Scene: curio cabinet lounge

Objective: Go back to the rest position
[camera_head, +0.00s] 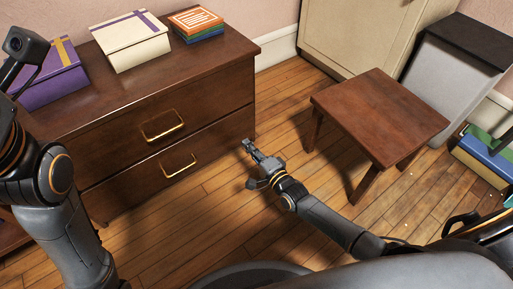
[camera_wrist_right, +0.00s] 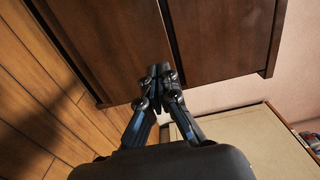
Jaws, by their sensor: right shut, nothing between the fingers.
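My right gripper (camera_head: 248,146) is in front of the right end of the dark wood dresser (camera_head: 228,90), low over the floor, with nothing held. In the right wrist view its fingers (camera_wrist_right: 160,72) are together, pointing toward the dresser's wood fronts (camera_wrist_right: 110,45). I cannot tell whether the fingertips touch the wood. Both dresser drawers look closed in the head view, each with a brass handle. My left arm stands at the left edge of the head view; its gripper is not visible.
On the dresser are a purple box (camera_head: 50,80), a cream box (camera_head: 132,42) and a stack of books (camera_head: 197,24). A small wooden table (camera_head: 380,115) stands right of my right arm. A beige cabinet (camera_head: 352,30) stands behind it. Books (camera_head: 482,160) lie at far right. Floor (camera_head: 225,205) is clear.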

